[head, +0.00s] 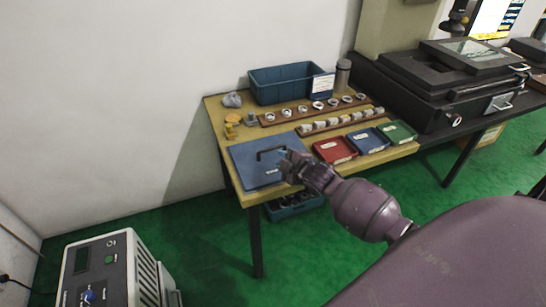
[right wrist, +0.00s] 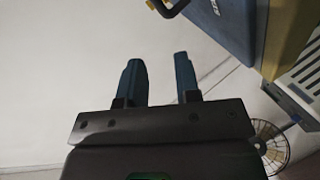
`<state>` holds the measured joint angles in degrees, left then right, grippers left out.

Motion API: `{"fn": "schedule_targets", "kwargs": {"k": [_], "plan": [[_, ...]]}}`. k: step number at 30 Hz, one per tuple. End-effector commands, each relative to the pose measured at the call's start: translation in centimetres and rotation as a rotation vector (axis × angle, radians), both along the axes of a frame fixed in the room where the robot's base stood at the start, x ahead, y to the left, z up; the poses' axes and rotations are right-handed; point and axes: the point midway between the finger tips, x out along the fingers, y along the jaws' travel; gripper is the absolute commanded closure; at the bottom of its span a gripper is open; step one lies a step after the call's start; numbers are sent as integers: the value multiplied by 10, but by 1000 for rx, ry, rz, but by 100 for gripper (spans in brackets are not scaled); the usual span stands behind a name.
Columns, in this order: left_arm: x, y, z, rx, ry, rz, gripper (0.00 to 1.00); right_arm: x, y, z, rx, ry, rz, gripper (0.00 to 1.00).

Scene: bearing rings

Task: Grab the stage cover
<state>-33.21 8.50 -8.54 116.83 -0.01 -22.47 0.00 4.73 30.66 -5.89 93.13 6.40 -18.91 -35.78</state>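The stage cover (head: 250,174) looks to be the flat blue plate with a black bar handle (head: 270,151) on the front left of the yellow table. In the right wrist view, the blue cover (right wrist: 222,32) is at the upper right, with its dark handle (right wrist: 170,8) cut off by the top edge. My right gripper (head: 287,162) is by the cover's right side in the head view, and its near part hides some of the cover's right edge. In the right wrist view, its two blue fingers (right wrist: 158,65) are apart with nothing between them. My left gripper is not in view.
The yellow table (head: 228,134) also holds red (head: 335,150), blue (head: 367,140) and green (head: 397,132) trays, racks of rings (head: 318,105) and a large blue bin (head: 283,83). A black machine (head: 440,85) stands to the right. A grey instrument box (head: 105,270) is at the lower left.

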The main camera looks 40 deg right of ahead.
Motion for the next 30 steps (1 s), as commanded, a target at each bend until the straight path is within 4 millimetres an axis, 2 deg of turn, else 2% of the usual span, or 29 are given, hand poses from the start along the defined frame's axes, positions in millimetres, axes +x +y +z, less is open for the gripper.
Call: {"fn": "schedule_targets", "kwargs": {"k": [1, 3, 10, 14, 24, 30], "plan": [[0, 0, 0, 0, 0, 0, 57, 7, -13, -1, -93, 5, 17, 70], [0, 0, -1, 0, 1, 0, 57, 12, -25, -3, -208, 13, 44, 70], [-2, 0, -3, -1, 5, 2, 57, 14, -39, -11, -434, 29, 112, 70], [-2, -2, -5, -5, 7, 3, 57, 19, -39, -14, -473, 29, 127, 70], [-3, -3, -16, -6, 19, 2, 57, 58, -41, -31, -476, 32, 129, 70], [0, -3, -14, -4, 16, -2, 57, 68, -41, -34, -475, 31, 129, 70]]}}
